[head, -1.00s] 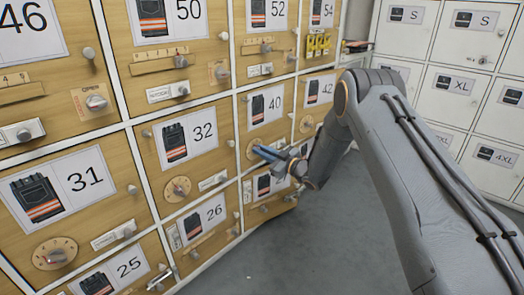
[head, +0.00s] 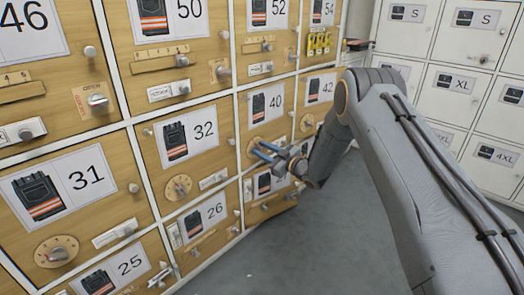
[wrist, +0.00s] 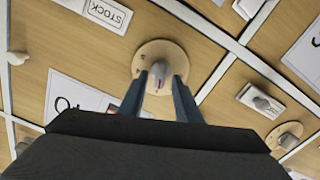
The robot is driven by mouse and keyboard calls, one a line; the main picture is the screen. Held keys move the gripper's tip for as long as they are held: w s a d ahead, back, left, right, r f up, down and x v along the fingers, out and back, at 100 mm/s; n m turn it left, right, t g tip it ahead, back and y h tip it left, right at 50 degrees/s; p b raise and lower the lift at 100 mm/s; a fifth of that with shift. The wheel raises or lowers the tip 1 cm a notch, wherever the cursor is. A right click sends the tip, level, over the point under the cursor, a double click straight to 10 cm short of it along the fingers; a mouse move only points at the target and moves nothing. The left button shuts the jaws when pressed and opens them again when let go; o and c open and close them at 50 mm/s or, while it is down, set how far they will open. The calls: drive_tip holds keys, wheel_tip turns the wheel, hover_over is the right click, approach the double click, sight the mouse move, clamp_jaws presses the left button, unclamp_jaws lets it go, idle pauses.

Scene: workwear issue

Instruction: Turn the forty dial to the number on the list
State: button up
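The dial (head: 251,149) on the wooden door marked 40 (head: 270,104) is a round wooden disc with a grey knob. In the wrist view the disc (wrist: 148,50) sits at upper middle, with its knob (wrist: 160,70) showing a small reddish mark. My gripper (wrist: 160,82) is open, with one blue-grey finger on each side of the knob. I cannot tell whether the fingers touch it. In the head view my gripper (head: 260,150) is at the dial and hides part of it. The dial's figures are too small to read. I see no list.
Doors with other dials surround it, such as the dial of 32 (head: 178,188) and the dial of 31 (head: 56,252). A STOCK label (wrist: 107,14) shows close to the dial. White lockers (head: 452,92) stand at right. The grey floor (head: 330,235) is clear.

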drive_tip(key=p+v, duration=0.2)
drive_tip(key=v, duration=0.6)
drive_tip(key=shift+a, duration=0.1)
